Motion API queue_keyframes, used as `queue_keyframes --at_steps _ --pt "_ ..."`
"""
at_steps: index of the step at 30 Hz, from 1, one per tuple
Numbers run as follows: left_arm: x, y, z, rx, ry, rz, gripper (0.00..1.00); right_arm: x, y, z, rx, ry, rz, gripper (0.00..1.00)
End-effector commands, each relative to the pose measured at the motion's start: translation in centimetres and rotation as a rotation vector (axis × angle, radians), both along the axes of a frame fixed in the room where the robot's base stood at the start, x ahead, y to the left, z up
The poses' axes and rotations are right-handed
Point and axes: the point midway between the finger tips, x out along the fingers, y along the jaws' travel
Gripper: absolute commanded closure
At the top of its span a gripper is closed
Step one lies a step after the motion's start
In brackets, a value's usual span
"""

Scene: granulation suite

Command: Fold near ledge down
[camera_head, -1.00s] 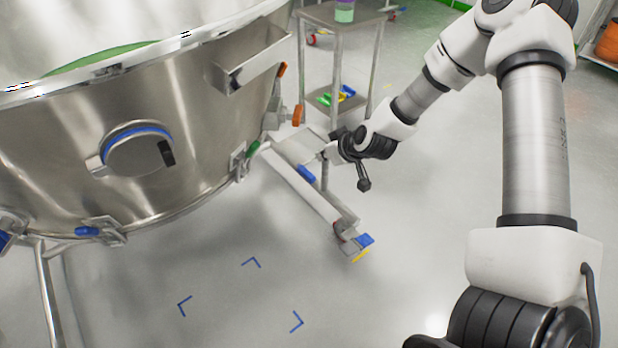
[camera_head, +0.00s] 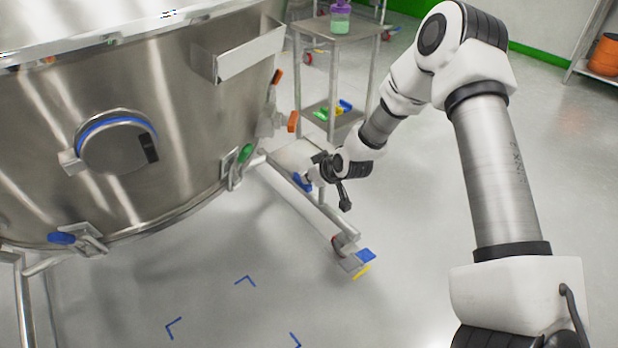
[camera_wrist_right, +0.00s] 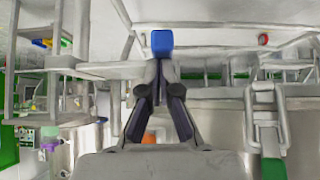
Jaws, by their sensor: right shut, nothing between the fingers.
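A flat grey ledge (camera_head: 292,153) sits at the frame of the steel vessel, beside its right leg, and looks roughly level. A blue tab (camera_head: 302,182) is at its near edge. My right gripper (camera_head: 313,176) is at this tab, with its fingers shut and empty. In the right wrist view, the blue tab (camera_wrist_right: 162,43) is directly beyond the shut fingertips (camera_wrist_right: 160,64); whether they touch it I cannot tell. A grey bar (camera_wrist_right: 110,70) runs behind the fingers. The wrist partly hides the ledge's right end. My left gripper is not in view.
The steel vessel (camera_head: 190,110) fills the left, with a green-handled latch (camera_head: 243,155) near the ledge. A caster (camera_head: 348,250) stands below. A small cart (camera_head: 340,30) is behind. Blue floor marks (camera_head: 245,281) lie on open floor in front.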

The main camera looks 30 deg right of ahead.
Motion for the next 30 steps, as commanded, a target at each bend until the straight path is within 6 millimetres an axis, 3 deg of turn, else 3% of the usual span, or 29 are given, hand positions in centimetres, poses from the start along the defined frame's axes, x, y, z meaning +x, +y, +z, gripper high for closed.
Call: queue_keyframes --at_steps 13,21,30 --pt "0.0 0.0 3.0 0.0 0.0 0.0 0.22 -0.2 0.5 -1.5 -0.142 -0.004 0.004 1.0" --pt "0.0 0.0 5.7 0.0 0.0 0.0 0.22 -0.2 0.6 -4.6 -0.365 -0.022 0.005 1.0" --pt "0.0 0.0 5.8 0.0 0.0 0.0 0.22 -0.1 -0.3 -8.8 -0.648 -0.047 0.003 1.0"
